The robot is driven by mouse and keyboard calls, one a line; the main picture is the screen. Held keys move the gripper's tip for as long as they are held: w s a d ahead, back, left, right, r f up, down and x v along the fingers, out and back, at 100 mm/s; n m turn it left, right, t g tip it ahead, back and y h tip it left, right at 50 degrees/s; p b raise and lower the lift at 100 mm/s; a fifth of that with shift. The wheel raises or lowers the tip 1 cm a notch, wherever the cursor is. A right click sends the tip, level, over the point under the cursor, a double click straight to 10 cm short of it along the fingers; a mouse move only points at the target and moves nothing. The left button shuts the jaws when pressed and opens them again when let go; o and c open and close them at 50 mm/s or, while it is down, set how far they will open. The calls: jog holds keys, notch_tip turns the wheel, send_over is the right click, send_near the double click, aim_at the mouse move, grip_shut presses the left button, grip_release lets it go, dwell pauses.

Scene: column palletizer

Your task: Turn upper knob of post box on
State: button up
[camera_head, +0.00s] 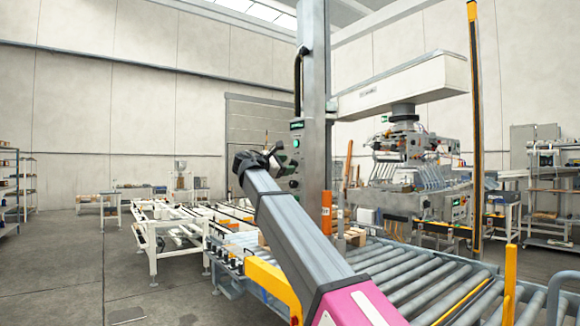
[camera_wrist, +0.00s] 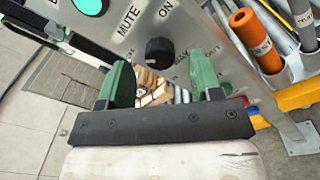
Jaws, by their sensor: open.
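The post box (camera_head: 297,155) is a grey box on the tall column in the head view. In the wrist view its grey panel (camera_wrist: 205,50) fills the top, tilted. A black knob (camera_wrist: 160,52) sits there beside the words MUTE and ON. Its pointer direction is not clear. My gripper (camera_wrist: 160,75) is open. Its two green fingers stand left and right of the knob, a little below it in the picture, with nothing between them. In the head view my gripper (camera_head: 262,158) is close to the box's left side.
A green round button (camera_wrist: 92,5) is at the panel's upper left. An orange cylinder (camera_wrist: 250,35) stands to the right of the panel. A roller conveyor (camera_head: 420,285) runs below my arm, with a yellow post (camera_head: 510,280) at the right. Open floor (camera_head: 60,265) lies left.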

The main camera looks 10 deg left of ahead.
jog(key=shift+x, duration=1.05)
jog(key=c, duration=0.9)
jog(key=shift+m, duration=0.3)
jog(key=shift+f+m+h, duration=0.1)
jog(key=shift+m+h, duration=0.3)
jog(key=shift+m, duration=7.4)
